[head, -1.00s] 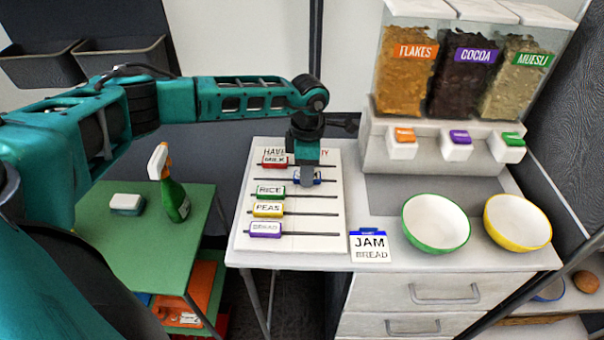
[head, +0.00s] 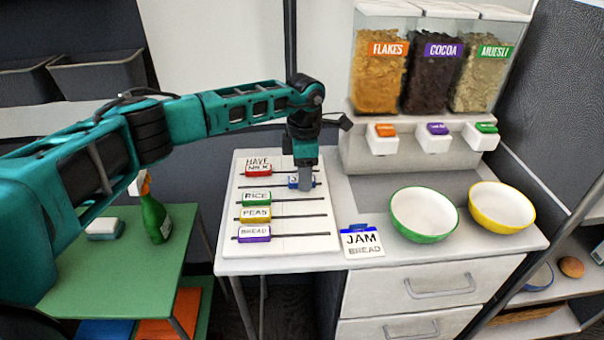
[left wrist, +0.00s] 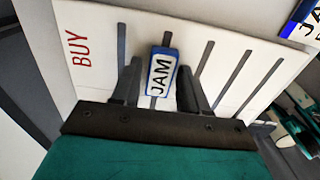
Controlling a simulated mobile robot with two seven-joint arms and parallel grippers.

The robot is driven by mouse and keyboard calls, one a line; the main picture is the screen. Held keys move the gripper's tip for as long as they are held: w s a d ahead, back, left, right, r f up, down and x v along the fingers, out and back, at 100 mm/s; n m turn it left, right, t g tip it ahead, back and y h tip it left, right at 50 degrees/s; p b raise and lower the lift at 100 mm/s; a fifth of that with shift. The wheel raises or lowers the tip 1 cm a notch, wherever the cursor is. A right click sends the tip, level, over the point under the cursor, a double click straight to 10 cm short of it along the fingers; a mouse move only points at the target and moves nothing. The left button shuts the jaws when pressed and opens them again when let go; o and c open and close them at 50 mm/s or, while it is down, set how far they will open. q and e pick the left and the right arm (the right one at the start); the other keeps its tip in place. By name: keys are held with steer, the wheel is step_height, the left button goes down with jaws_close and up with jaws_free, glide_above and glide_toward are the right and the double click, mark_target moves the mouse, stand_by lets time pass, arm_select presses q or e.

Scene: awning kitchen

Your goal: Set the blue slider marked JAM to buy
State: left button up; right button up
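The blue slider marked JAM (head: 293,182) sits on the white slider board (head: 285,220), well right of the other sliders. In the left wrist view the slider (left wrist: 161,74) stands between my fingers, with a short bit of slot beyond it. The red word BUY (left wrist: 78,48) is printed at the board's edge there. The gripper hides part of the slider and the BUY word in the head view.
The red (head: 258,170), green (head: 256,198), yellow (head: 255,215) and purple (head: 254,234) sliders are at the left of their slots. A JAM and BREAD card (head: 362,242), a green bowl (head: 424,214) and a yellow bowl (head: 501,207) are to the right. Cereal dispensers (head: 430,70) stand behind.

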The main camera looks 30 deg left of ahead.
arm_select(q)
steer(key=shift+o, duration=1.1)
steer(key=shift+f, duration=0.1)
step_height(320, 180, up, 13)
steer(key=shift+p, duration=0.4)
steer(key=shift+s, duration=0.15)
